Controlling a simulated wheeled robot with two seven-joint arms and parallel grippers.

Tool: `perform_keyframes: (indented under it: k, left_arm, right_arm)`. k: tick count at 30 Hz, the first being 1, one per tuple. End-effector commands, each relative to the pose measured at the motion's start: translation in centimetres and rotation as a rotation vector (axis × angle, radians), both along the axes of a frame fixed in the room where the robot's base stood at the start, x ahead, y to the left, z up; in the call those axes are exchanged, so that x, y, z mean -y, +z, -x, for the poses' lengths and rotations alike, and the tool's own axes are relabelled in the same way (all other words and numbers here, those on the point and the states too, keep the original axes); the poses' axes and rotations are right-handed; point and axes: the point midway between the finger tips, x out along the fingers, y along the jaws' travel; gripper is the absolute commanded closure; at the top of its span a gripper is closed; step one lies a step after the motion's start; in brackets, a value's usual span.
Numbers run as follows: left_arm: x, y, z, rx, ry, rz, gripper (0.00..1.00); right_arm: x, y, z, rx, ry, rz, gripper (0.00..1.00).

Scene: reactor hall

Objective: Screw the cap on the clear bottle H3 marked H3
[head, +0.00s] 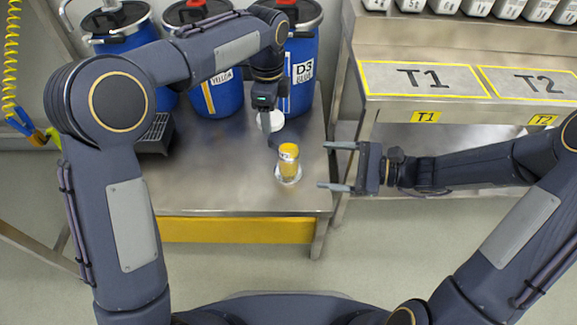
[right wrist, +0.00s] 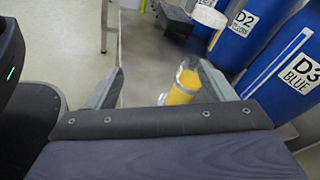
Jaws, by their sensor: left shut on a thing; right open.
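The clear bottle H3 (head: 288,170) with yellow contents stands upright on the steel bench. Its marking is too small to read. It also shows in the right wrist view (right wrist: 184,86), between the lines of my right fingers. A white cap (head: 270,119) is in my left gripper (head: 271,128), which is shut on it, behind and above the bottle and apart from it.
Blue drums (head: 299,75) with labels stand along the back of the bench (head: 235,190). A dark box (head: 156,135) sits at its left. To the right is a higher steel table with yellow-framed fields T1 (head: 425,79) and T2 (head: 533,84). White containers (head: 478,6) line its back.

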Motion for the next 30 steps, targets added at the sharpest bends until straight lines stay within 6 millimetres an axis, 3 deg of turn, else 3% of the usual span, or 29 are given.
perform_keyframes:
  k: [1, 3, 9, 23, 30]
  left_arm:
    - [1.2, -0.2, -0.1, 0.001, -0.094, 0.001, 0.62]
    - [2.3, 0.1, 0.0, 0.000, -0.210, 0.001, 0.62]
    - [4.2, 0.6, 0.0, 0.000, -0.405, 0.001, 0.62]
    - [4.4, 0.7, 0.1, -0.001, -0.436, 0.002, 0.62]
    - [4.4, 0.7, 0.1, -0.001, -0.435, 0.002, 0.62]
  right_arm:
    - [0.0, -2.1, -1.3, -0.072, -0.053, -0.071, 0.24]
    - [0.1, -4.0, -2.8, -0.147, -0.120, -0.148, 0.24]
    - [0.5, -7.1, -5.2, -0.270, -0.240, -0.273, 0.24]
    - [0.4, -7.5, -5.6, -0.286, -0.258, -0.290, 0.24]
    - [-2.2, -7.5, -6.9, -0.286, -0.253, -0.290, 0.24]
